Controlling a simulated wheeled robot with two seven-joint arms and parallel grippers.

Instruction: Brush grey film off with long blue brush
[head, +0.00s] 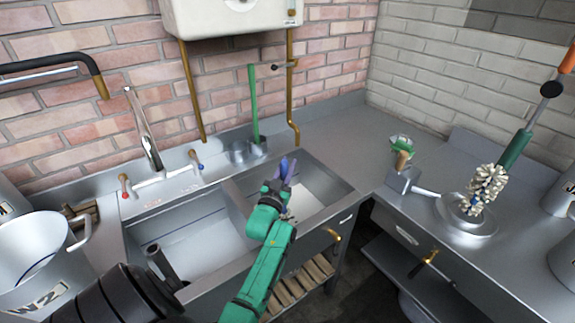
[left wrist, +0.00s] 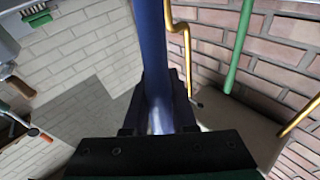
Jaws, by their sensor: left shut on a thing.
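My left gripper (head: 281,186) is over the right basin (head: 322,192) of the double sink. It is shut on the blue brush (head: 286,168); the blue handle also shows upright between the fingers in the left wrist view (left wrist: 149,60). The brush's bristle end is hidden or too small to make out, so I cannot tell whether it touches the basin. I cannot clearly make out a grey film; the basin's inside looks grey with a paler patch. My right gripper is not in view.
A tap (head: 143,130) stands behind the left basin (head: 190,240). A green-handled tool (head: 253,105) stands in a metal holder behind the sink. A green-headed brush (head: 402,148) and a beaded, green-handled tool (head: 485,188) stand on the right counter. A metal pail (head: 35,255) is at left.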

